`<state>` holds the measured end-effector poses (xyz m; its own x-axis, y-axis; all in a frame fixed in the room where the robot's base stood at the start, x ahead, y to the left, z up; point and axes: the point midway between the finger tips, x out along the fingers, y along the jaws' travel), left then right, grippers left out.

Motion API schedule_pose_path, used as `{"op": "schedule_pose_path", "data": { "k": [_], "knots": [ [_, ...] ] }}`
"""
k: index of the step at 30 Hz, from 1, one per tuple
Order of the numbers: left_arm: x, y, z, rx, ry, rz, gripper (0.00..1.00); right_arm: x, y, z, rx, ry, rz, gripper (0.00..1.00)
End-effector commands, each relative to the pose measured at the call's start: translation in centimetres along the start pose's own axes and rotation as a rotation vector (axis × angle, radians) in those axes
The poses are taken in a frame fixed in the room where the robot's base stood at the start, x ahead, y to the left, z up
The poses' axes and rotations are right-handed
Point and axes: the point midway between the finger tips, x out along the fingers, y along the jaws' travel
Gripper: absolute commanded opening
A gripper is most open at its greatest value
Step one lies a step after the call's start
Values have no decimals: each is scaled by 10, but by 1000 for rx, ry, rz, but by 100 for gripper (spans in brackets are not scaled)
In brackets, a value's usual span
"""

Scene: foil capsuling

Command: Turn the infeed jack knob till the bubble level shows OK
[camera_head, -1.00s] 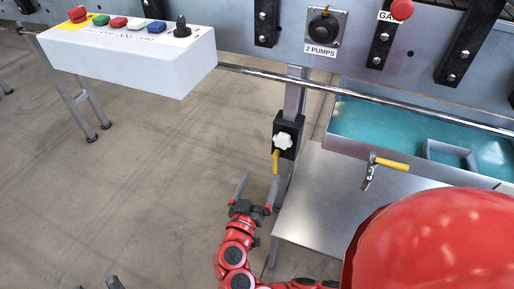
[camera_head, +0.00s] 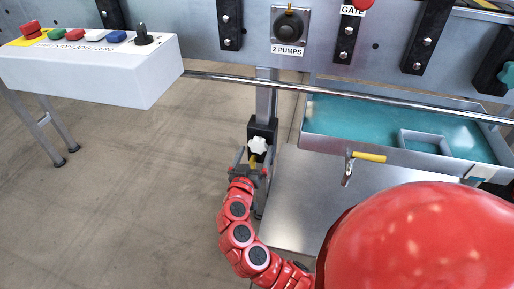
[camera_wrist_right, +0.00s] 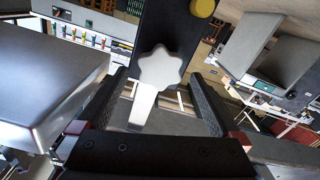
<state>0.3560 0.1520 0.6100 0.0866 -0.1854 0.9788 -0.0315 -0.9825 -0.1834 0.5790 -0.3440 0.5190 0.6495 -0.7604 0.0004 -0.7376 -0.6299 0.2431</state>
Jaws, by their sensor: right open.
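The white star-shaped knob (camera_head: 258,146) sits on a black block (camera_head: 262,127) on the metal leg under the machine. In the right wrist view the knob (camera_wrist_right: 160,68) is large and lies between the two fingers. My right gripper (camera_head: 253,157) is open just below and in front of the knob, with a finger on either side; it also shows in the wrist view (camera_wrist_right: 158,78). I see no finger touching the knob. I cannot make out a bubble level. My left gripper is out of view.
A white control box (camera_head: 90,70) with coloured buttons stands out at the left. A metal rail (camera_head: 350,95) runs above the knob. To the right are a steel plate (camera_head: 310,195), a teal-lined tray (camera_head: 350,122) and a yellow-handled valve (camera_head: 368,156). The floor left is clear.

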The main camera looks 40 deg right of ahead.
Motion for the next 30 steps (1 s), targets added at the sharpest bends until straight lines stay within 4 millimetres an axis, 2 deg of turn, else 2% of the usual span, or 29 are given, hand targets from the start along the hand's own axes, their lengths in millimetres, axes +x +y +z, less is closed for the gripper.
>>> {"op": "schedule_pose_path", "data": {
  "k": [3,6,17,30],
  "knots": [
    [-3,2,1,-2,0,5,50,17,1,0,3,-1,4,100],
    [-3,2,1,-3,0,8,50,26,0,-1,3,2,1,100],
    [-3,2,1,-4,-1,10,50,30,0,0,1,0,-1,98],
    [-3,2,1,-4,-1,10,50,30,0,0,1,0,-1,19]
  ]
}}
